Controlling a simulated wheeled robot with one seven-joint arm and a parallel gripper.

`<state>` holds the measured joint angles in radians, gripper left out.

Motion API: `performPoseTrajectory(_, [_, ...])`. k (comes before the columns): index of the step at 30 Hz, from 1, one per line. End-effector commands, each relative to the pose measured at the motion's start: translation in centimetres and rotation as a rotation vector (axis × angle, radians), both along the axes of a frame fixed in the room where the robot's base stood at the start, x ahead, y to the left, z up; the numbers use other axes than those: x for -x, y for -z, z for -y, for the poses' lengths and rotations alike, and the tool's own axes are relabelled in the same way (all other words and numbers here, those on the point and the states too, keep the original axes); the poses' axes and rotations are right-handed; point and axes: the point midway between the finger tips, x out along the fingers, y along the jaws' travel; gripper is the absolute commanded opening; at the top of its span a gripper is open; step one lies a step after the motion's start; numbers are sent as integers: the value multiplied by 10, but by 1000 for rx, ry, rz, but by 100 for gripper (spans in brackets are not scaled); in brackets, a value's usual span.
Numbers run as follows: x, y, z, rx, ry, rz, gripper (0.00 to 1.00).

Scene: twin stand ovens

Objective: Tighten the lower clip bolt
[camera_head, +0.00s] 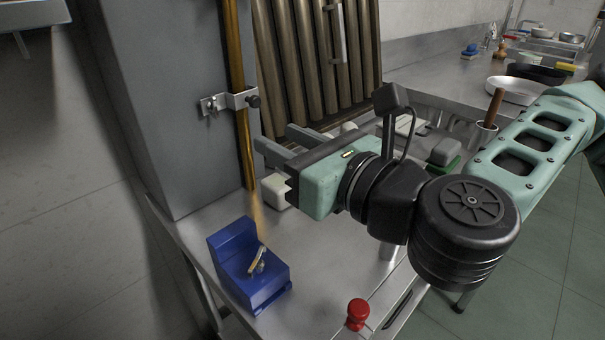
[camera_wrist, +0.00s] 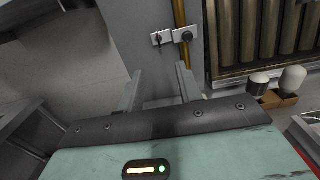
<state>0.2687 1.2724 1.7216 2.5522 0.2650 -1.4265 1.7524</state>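A metal clip (camera_head: 234,100) holds a brass pipe (camera_head: 236,60) against the grey column. A dark round bolt (camera_head: 253,101) sits at the clip's right end, and a smaller fastener (camera_head: 212,104) is at its left end. Only one clip is in view. My gripper (camera_head: 274,136) is open and empty, with its two fingers apart. It is below and to the right of the clip in the head view, not touching it. The wrist view shows both fingers of my gripper (camera_wrist: 159,71).
A blue holder (camera_head: 228,252) with a small metal piece stands on the steel counter (camera_head: 315,245), near a red knob (camera_head: 357,312). Brown vertical tubes (camera_head: 310,60) stand behind my gripper. Pale blocks lie beneath it. Space before the column looks clear.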

Motion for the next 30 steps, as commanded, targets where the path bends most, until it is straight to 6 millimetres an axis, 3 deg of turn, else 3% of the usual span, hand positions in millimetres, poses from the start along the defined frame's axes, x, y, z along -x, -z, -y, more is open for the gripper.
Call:
performPoseTrajectory(1, [-1,7,1,-2,5,3,35])
performPoseTrajectory(30, [19,0,19,0,-4,-1,35])
